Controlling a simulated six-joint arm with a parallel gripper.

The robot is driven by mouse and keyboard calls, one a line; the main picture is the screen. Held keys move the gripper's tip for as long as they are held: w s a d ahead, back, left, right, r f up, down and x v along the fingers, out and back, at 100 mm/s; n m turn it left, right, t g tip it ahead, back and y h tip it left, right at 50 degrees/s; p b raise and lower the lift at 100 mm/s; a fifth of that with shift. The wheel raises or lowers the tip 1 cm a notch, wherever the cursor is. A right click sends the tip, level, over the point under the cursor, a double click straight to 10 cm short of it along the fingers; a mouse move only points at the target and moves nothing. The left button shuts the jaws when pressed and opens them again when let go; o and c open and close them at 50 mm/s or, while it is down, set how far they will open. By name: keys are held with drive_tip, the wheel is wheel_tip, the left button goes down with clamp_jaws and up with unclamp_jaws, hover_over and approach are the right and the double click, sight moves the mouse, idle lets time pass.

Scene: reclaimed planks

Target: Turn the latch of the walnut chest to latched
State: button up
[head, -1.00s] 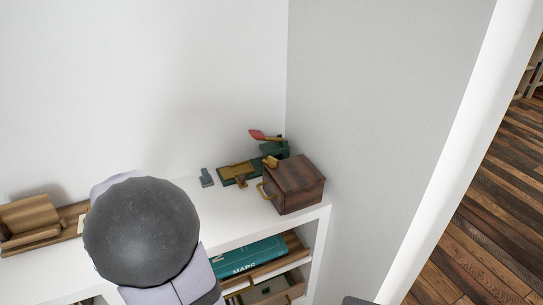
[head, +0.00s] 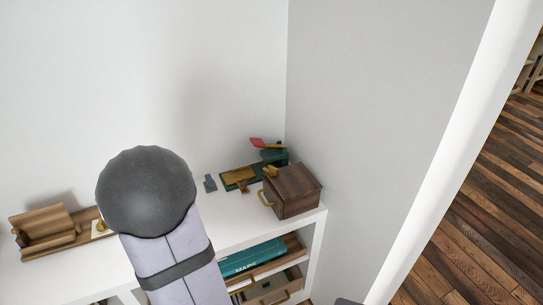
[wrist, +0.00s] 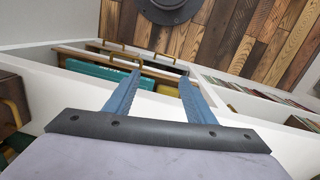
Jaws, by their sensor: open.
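The walnut chest (head: 294,190) is a dark brown wooden box on the right end of the white shelf top in the head view, close to the grey wall. A brass handle-like fitting (head: 264,199) shows on its left-facing side, and a brass piece (head: 271,171) shows near its upper back corner. I cannot tell which is the latch or how it is turned. Part of the chest shows at the left edge of the wrist view (wrist: 12,98). My gripper (wrist: 160,80) has two blue fingers spread apart with nothing between them. It is hidden in the head view.
A green and brass object with a red-tipped lever (head: 255,170) stands behind the chest. A small grey-blue piece (head: 210,183) is left of it. A wooden stand (head: 45,230) sits far left. Below are shelves with a teal book (head: 252,257) and drawers (head: 275,287).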

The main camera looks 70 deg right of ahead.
drive_tip(key=s+d+r+m+h+p, duration=0.1)
drive_tip(key=s+d+r+m+p, duration=0.1)
drive_tip(key=d, duration=0.6)
drive_tip(key=s+d+r+m+p, duration=0.1)
drive_tip(key=d+r+m+p, duration=0.15)
drive_tip(key=d, duration=0.45)
drive_tip(key=s+d+r+m+h+p, duration=0.1)
drive_tip(key=s+d+r+m, duration=0.15)
drive_tip(key=d, duration=0.55)
drive_tip(key=m+h+p, duration=0.1)
drive_tip(key=m+h, duration=0.1)
drive_tip(key=m, duration=0.6)
approach(272, 167)
drive_tip(key=f, duration=0.1)
drive_tip(key=shift+g, duration=0.4)
drive_tip(key=shift+p+x, duration=1)
drive_tip(key=shift+x, duration=2.9)
drive_tip(key=shift+w+d, duration=0.1)
drive_tip(key=shift+w, duration=0.1)
drive_tip(key=c, duration=1)
